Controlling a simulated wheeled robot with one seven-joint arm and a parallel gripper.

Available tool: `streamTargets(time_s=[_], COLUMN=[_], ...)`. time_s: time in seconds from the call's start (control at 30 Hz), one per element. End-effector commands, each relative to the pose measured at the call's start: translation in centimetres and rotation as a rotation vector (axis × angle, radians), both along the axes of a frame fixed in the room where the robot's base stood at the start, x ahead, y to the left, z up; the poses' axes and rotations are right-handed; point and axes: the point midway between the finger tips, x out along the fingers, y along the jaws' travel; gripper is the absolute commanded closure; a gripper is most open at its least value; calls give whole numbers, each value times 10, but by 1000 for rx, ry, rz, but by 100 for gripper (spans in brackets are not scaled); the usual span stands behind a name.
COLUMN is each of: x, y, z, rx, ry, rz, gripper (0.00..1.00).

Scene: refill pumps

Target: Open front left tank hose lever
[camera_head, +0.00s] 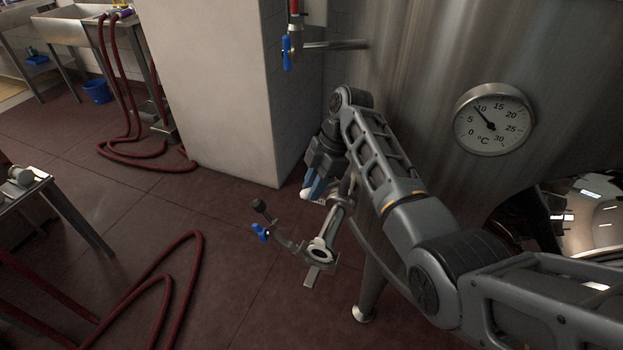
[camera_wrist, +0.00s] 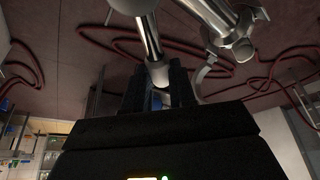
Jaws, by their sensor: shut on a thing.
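The tank (camera_head: 420,60) is a large steel vessel at the right in the head view. A steel outlet pipe (camera_head: 338,218) with an open round end sticks out low at its front, and also shows in the wrist view (camera_wrist: 205,14). My gripper (camera_head: 312,190) is beside this pipe, near the tank wall. In the wrist view my gripper (camera_wrist: 159,92) is shut on the grey end of a metal lever (camera_wrist: 151,38). The jaws partly hide the lever's end. In the head view my gripper and arm hide most of the lever.
A blue valve handle (camera_head: 287,52) is above. Red hoses (camera_head: 165,280) lie on the floor. A white pillar (camera_head: 215,80) stands behind.

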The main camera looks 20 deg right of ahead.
Motion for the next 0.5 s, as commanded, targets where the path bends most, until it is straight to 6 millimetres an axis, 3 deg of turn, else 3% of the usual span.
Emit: streamTargets(time_s=[0.5], x=[-23], y=[-3], z=[0], rx=[-1], ry=[2], rz=[285], gripper=[100])
